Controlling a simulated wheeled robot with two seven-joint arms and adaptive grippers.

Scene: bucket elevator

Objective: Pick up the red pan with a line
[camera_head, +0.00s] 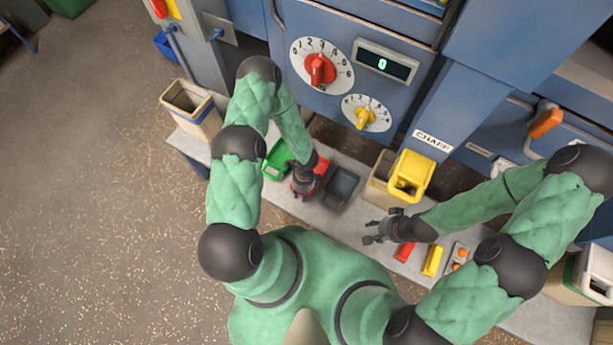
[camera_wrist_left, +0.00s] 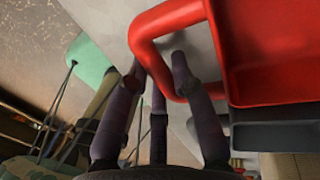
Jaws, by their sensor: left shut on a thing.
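The red pan (camera_head: 321,166) sits between a green pan (camera_head: 277,160) and a dark grey pan (camera_head: 341,188) on the grey bench, partly hidden by my left gripper. In the left wrist view the red pan (camera_wrist_left: 270,50) fills the upper right, with its loop handle (camera_wrist_left: 150,60) toward the fingers. My left gripper (camera_head: 305,187) is shut on that handle; its fingers (camera_wrist_left: 178,75) lie on both sides of the bar. I cannot make out a line on the pan. My right gripper (camera_head: 376,232) is open and empty over the bench, right of the grey pan.
A yellow container (camera_head: 411,175) and a beige bin (camera_head: 378,190) stand behind my right gripper. Red (camera_head: 404,251) and yellow (camera_head: 432,261) blocks lie near my right wrist. A blue machine with a red dial (camera_head: 320,69) rises behind the bench. Another bin (camera_head: 190,105) stands at left.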

